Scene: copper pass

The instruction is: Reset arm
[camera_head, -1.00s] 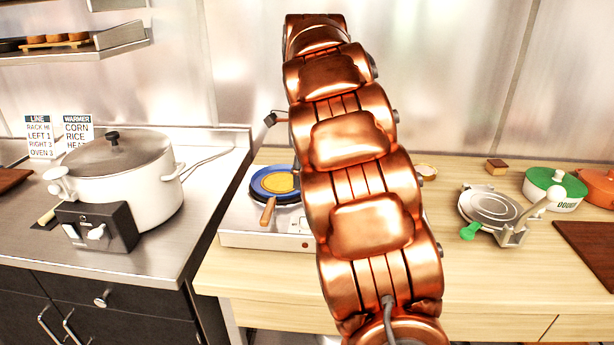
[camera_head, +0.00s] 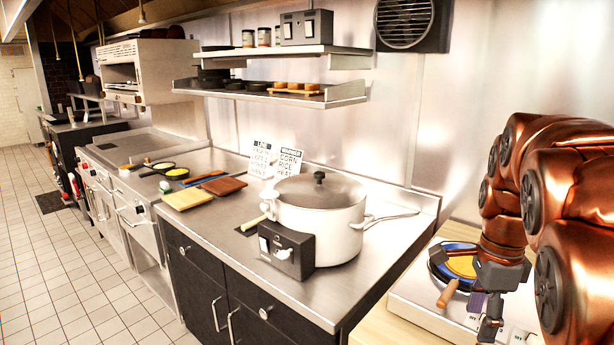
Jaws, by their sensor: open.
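My copper arm (camera_head: 575,200) is folded at the right side of the head view. My gripper (camera_head: 488,328) hangs from it, pointing down, with its fingers small and partly lost against the white cooktop (camera_head: 408,290). It is open, and I see nothing held in it. It appears just right of a blue-rimmed pan (camera_head: 437,275) with a yellow round in it and a wooden handle (camera_head: 448,294). I cannot tell how high the gripper is above the cooktop. The arm hides the counter beyond.
A white lidded cooker (camera_head: 320,222) with a black control box (camera_head: 286,251) stands on the steel counter (camera_head: 385,262). Cutting boards (camera_head: 187,199) and small pans (camera_head: 177,173) lie farther left. A wall shelf (camera_head: 345,93) hangs above. The tiled floor (camera_head: 70,270) at left is clear.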

